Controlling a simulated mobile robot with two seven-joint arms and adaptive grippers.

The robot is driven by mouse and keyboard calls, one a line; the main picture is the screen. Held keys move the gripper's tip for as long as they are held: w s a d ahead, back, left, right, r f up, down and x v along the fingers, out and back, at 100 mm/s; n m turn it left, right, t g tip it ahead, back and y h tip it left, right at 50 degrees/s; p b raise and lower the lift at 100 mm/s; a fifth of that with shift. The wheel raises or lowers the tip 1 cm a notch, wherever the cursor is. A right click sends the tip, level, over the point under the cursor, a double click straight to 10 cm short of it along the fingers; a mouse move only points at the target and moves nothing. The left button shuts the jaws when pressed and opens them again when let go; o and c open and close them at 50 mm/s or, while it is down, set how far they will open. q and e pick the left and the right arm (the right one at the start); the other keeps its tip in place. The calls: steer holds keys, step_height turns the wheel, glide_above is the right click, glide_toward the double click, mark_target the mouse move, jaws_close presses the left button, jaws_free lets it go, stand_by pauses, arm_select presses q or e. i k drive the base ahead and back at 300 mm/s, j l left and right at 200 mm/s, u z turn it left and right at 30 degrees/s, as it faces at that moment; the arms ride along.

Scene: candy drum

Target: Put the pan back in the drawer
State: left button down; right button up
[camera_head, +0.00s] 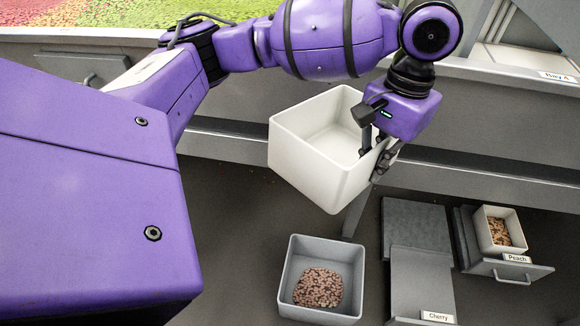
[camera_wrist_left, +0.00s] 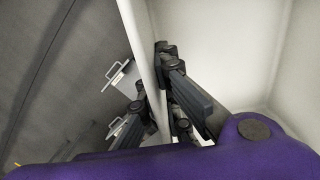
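A large white pan (camera_head: 312,165) hangs tilted in the air in front of the grey counter. The part of its inside that shows is empty. My left gripper (camera_head: 375,152) is shut on the pan's right wall, with one finger inside and one outside. The left wrist view shows the pan's wall (camera_wrist_left: 142,45) between the fingers (camera_wrist_left: 155,88). Below right, the Peach drawer (camera_head: 510,271) stands open with a smaller white pan (camera_head: 488,232) of candy pieces in it. A grey unit labelled Cherry (camera_head: 422,280) is beside it; I cannot tell whether it is open. My right gripper is out of view.
A grey bin (camera_head: 292,268) with pinkish-brown candies stands on the dark floor below the held pan. A grey counter (camera_head: 480,105) runs behind the pan, with a label on its right. Colourful candy (camera_head: 120,14) lies at the upper left. Floor left of the bin is clear.

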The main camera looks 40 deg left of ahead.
mark_target(422, 286)
steer(key=i+l, duration=0.2)
steer(key=l, duration=0.15)
steer(key=i+l, duration=0.2)
steer(key=l, duration=0.15)
steer(key=i+l, duration=0.2)
steer(key=l, duration=0.15)
steer(key=i+l, duration=0.2)
steer(key=l, duration=0.15)
